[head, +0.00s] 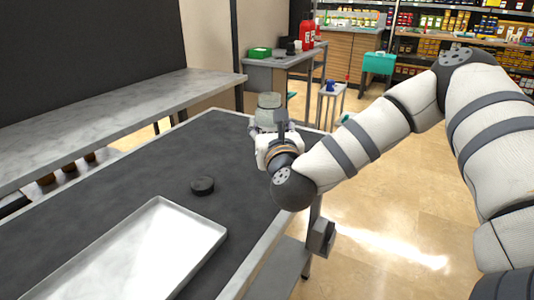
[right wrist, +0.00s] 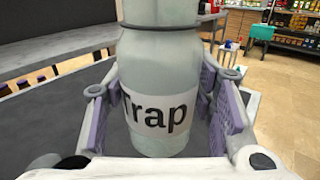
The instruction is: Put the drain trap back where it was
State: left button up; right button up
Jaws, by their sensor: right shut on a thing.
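The drain trap (head: 268,101) is a pale, translucent jar with a white label reading "Trap", facing the camera in the right wrist view (right wrist: 160,118). My right gripper (head: 270,130) is at the far right part of the dark-topped table, with its fingers shut on the jar. In the right wrist view its purple-padded fingers (right wrist: 165,108) flank the jar on both sides. The jar looks upright. Its lower part is hidden by my gripper in the head view, so I cannot tell whether it touches the table. My left gripper is not in view.
A black round disc (head: 202,186) lies on the dark table top (head: 130,192). A shallow white tray (head: 213,236) is at the near side. A grey bench (head: 110,107) runs along the left. Free table top lies between disc and jar.

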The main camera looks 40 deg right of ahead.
jog(key=w+f, duration=0.1)
jog(key=f, duration=0.2)
jog(key=w+d+f+b, duration=0.1)
jog(key=f, duration=0.2)
jog(key=w+d+f, duration=0.1)
jog(key=f, duration=0.2)
jog(key=shift+w+d+b, duration=0.2)
jog(key=shift+w+b, duration=0.1)
jog(key=shift+r, duration=0.2)
jog(key=shift+f, duration=0.3)
jog(key=o, duration=1.3)
jog(key=shift+r, duration=0.1)
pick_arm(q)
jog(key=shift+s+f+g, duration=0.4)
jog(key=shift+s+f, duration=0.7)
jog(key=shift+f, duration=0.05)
